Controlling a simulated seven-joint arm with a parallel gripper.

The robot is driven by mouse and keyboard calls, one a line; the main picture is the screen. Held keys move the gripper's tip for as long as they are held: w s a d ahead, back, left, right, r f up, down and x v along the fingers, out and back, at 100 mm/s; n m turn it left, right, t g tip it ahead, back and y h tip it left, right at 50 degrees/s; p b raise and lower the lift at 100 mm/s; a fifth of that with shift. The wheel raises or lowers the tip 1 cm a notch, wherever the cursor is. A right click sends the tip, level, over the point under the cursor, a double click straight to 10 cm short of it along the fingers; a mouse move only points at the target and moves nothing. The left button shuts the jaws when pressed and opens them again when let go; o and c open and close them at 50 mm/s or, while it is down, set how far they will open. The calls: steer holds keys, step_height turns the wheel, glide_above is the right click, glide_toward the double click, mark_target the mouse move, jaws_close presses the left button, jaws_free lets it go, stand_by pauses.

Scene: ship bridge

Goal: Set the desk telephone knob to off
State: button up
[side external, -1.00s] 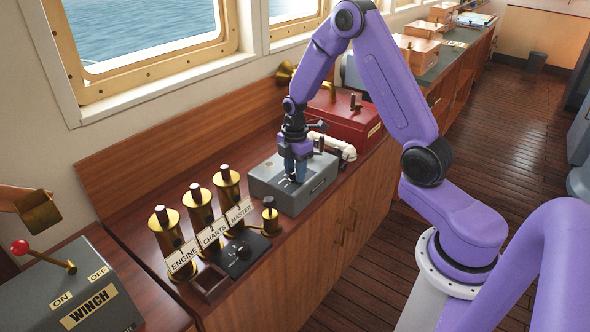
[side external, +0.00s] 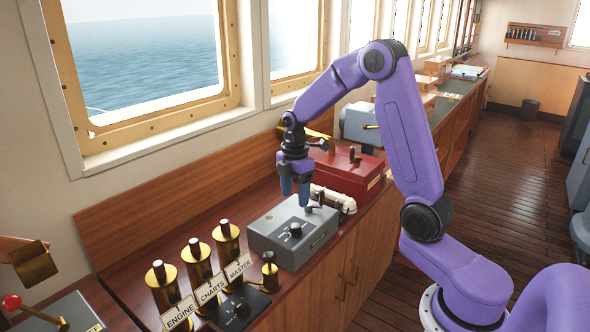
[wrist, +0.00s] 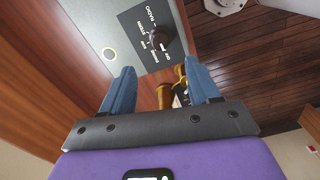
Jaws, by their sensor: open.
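The grey desk unit (side external: 275,252), which I take as the desk telephone, sits on the wooden counter. Its dark knob (side external: 295,230) stands on the sloped top; it also shows in the wrist view (wrist: 158,38), among small white labels that I see upside down and cannot read surely. Which label the knob points at is not clear. My gripper (side external: 295,196) is above the rear of the unit, fingers downward, apart from the knob. In the wrist view its two blue fingers (wrist: 160,72) are spread with nothing between them, and the knob lies beyond the tips.
Brass cylinders (side external: 197,262) with ENGINE, CHARTS and MASTER signs stand left, beside a black knob panel (side external: 238,308). A small brass piece (side external: 269,270) is close to the unit. A cream pipe-like part (side external: 338,200) and a red box (side external: 345,174) are behind. Windows line the left.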

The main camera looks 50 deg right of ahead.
step_height(320, 180, up, 7)
stand_by(0.3)
steer(key=s+a+m, duration=0.1)
steer(key=s+a, duration=1.1)
steer(key=a, duration=0.2)
steer(key=s+a+f+m, duration=0.1)
steer(key=s+f+m, duration=0.1)
steer(key=s, duration=1.6)
steer(key=shift+a, duration=0.15)
steer(key=shift+s+f, duration=0.1)
